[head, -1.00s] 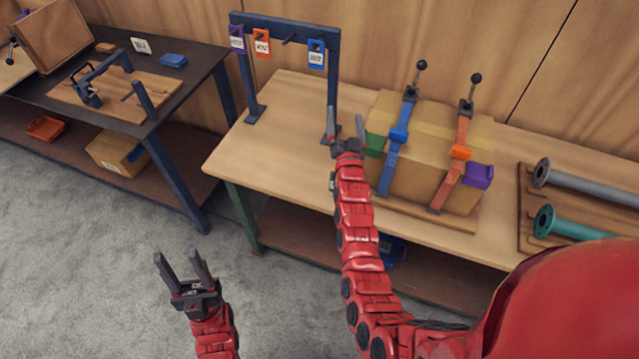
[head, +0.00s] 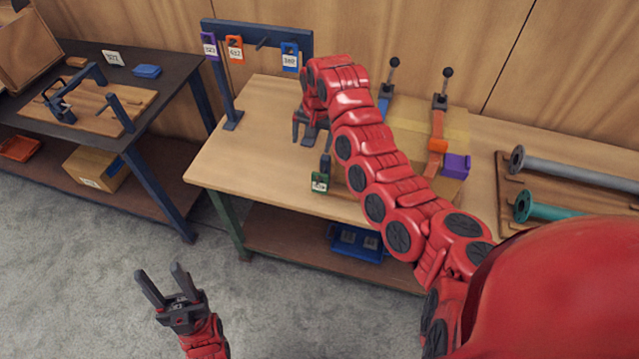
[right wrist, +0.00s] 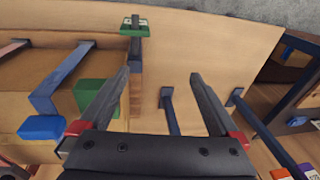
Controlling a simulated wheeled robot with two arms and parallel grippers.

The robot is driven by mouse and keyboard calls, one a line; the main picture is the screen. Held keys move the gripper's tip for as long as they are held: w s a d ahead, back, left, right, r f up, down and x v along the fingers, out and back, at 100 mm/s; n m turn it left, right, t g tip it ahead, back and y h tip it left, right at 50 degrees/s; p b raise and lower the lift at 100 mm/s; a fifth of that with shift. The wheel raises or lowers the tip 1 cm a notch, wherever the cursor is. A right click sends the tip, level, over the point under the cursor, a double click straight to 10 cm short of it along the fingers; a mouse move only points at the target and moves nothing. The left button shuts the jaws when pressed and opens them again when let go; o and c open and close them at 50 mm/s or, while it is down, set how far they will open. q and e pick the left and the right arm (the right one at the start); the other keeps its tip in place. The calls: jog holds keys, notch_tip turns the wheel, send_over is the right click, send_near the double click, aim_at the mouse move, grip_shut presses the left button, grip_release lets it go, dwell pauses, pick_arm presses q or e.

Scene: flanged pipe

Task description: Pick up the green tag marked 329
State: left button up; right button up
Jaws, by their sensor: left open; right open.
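A small green tag (head: 319,182) with a white label shows at the front edge of the light wooden table, just below a dark peg; its number is too small to read. It also shows in the right wrist view (right wrist: 134,25), near the top at the table edge. My right gripper (head: 311,138) is open and empty above the table, pointing down, behind the tag. In the right wrist view my right gripper's open fingers (right wrist: 159,77) are apart from the tag. My left gripper (head: 163,283) is open and empty, low over the floor at left.
A dark blue rack (head: 262,35) at the table's back holds purple, orange and blue tags. Flanged pipes (head: 575,170) lie further right. A blue bin (head: 352,243) is on the lower shelf.

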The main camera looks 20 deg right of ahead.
jog(key=shift+g+h, duration=0.4)
jog(key=shift+g, duration=0.5)
jog(key=s+f, duration=0.1)
jog(key=s, duration=0.1)
jog(key=s+d+f, duration=0.1)
jog(key=s+f, duration=0.1)
jog(key=shift+d+f, duration=0.1)
jog(key=shift+d, duration=0.05)
jog(key=b, duration=0.3)
send_over(320, 186)
jog(key=f, duration=0.5)
jog(key=shift+w+d+f, duration=0.25)
jog(key=shift+w+d, duration=0.05)
jog(key=shift+f+p, duration=0.45)
jog(key=shift+f, duration=0.3)
jog(key=shift+f+p, duration=0.25)
jog(key=shift+p, duration=0.15)
jog(key=f, duration=0.1)
jog(key=f+p, duration=0.2)
jog(key=shift+a+f, duration=0.3)
jog(key=shift+f+p, duration=0.35)
jog(key=shift+f, duration=0.35)
